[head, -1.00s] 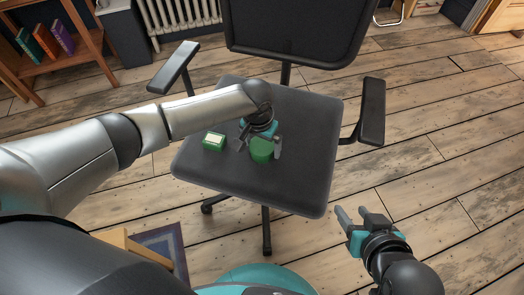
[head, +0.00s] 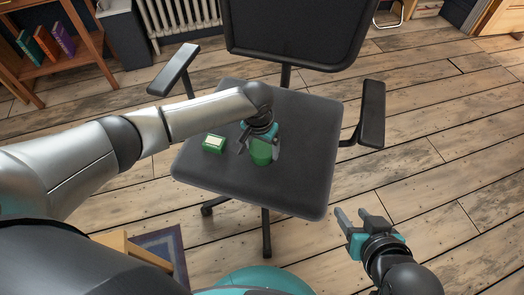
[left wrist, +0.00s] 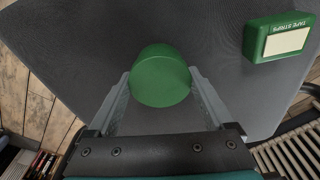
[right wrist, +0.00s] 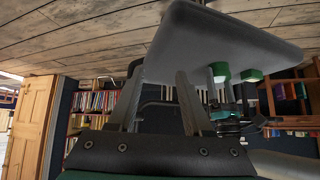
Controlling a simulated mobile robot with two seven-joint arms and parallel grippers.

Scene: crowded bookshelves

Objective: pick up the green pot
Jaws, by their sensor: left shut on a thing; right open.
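The green pot (head: 261,152) is a small round green thing over the seat of the office chair (head: 215,178). My left gripper (head: 259,146) is shut on it, with one finger on each side. In the left wrist view the pot (left wrist: 161,76) shows its round green end between the two fingers (left wrist: 161,98). Whether it touches the seat is hard to tell. In the right wrist view the pot (right wrist: 219,71) also shows at the seat. My right gripper (head: 356,222) is open and empty, to the right of the chair and away from the pot.
A green tape strips box (head: 214,143) lies on the seat left of the pot. The chair's armrests (head: 372,112) and backrest (head: 293,30) stand around the seat. A wooden shelf with books (head: 62,38) is at the far left. The floor at right is clear.

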